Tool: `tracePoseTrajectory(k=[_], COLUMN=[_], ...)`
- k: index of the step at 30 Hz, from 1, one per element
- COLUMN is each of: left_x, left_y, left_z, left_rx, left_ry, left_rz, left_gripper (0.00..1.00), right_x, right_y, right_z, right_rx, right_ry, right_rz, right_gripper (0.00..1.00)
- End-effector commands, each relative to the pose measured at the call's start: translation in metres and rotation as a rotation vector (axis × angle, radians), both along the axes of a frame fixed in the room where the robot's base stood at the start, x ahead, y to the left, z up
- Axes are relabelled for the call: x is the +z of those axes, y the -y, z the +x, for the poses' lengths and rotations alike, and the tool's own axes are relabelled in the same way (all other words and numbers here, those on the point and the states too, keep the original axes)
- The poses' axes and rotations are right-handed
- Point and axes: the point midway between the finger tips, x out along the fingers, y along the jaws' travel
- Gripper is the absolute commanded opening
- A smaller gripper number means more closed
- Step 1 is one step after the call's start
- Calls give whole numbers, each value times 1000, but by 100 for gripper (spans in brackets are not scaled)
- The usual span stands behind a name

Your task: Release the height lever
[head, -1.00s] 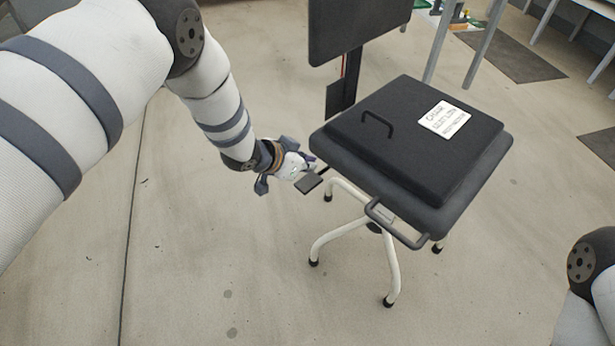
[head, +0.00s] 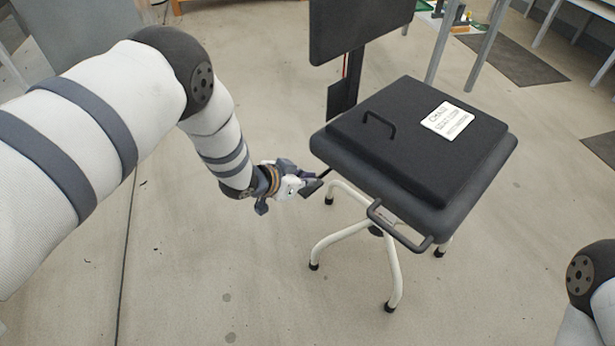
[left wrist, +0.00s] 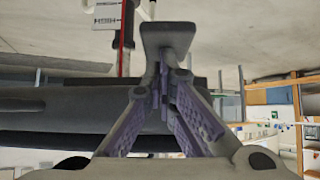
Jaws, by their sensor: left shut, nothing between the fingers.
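The office-style chair (head: 350,157) stands right of centre in the head view, with a dark seat on pale legs. A thin black height lever with a flat dark end paddle (head: 311,187) sticks out below its left edge. My left gripper (head: 306,183) is shut and empty beside the paddle; whether they touch, I cannot tell. In the left wrist view the closed fingers (left wrist: 163,85) meet just behind a grey paddle (left wrist: 168,36), and the dark seat edge lies behind. My right gripper is out of view.
A black panel with a handle and a white label (head: 447,120) lies on the seat. A looped bar (head: 398,228) juts from the seat's front. A backrest (head: 358,28) stands behind. Tables are at the back right. The floor to the left and in front is clear.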

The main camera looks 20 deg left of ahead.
Motion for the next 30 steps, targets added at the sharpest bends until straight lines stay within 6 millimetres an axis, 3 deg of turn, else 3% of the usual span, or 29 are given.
tracePoseTrajectory(k=[15,20,30], left_x=[-71,-84,-95], left_y=[-1,1,4], left_z=[-4,0,6], left_rx=[2,0,0], left_ry=[281,363,361], left_rz=[-151,-191,-190], left_gripper=[0,0,0], right_x=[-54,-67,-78], right_y=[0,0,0], right_z=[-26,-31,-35], right_rx=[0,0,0], right_ry=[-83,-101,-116], right_rz=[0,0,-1], right_gripper=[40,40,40])
